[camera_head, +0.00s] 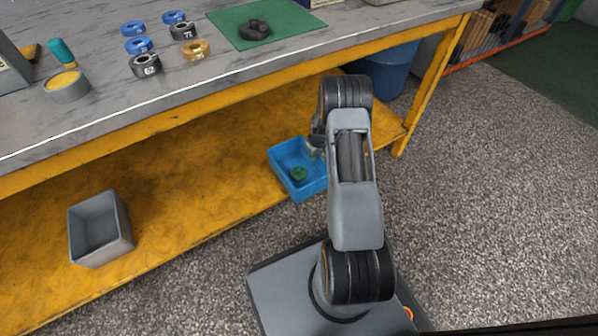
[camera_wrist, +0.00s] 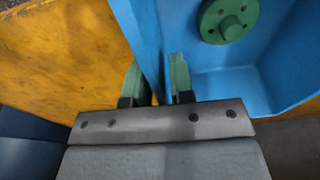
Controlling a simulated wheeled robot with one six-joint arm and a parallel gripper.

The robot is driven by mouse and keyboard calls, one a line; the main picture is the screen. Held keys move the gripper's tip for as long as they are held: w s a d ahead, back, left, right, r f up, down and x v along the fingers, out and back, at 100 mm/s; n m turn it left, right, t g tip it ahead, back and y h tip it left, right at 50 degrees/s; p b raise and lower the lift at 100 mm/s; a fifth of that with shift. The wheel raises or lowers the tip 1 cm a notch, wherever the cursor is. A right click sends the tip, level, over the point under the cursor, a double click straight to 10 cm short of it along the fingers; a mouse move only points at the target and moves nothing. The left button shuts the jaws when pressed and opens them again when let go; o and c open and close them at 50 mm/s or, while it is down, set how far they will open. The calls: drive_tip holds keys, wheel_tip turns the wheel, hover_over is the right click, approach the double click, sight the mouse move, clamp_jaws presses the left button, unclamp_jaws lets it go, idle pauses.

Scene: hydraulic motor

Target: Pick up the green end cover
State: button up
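The green end cover (camera_head: 299,174) lies inside the blue bin (camera_head: 284,162) on the yellow lower shelf. In the wrist view the cover (camera_wrist: 228,20) is a round green disc with a raised hub and small holes, at the top right. My gripper (camera_wrist: 157,80) is open, with two green-tipped fingers apart. The blue bin's wall (camera_wrist: 143,35) shows between and beyond the fingers; I cannot tell whether they touch it. The cover is ahead and to the right of the fingers, not between them. In the head view my gripper (camera_head: 315,147) is mostly hidden by my arm, at the bin's right side.
The yellow shelf (camera_head: 185,170) is under the workbench (camera_head: 110,110), whose front edge overhangs it. A grey bin (camera_head: 100,228) stands on the shelf at left. Numbered rings and a green mat (camera_head: 290,17) are on the bench. A yellow leg (camera_head: 425,95) stands at right.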

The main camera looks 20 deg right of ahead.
clamp_jaws()
drive_tip(key=shift+r, duration=0.15)
idle(0.4)
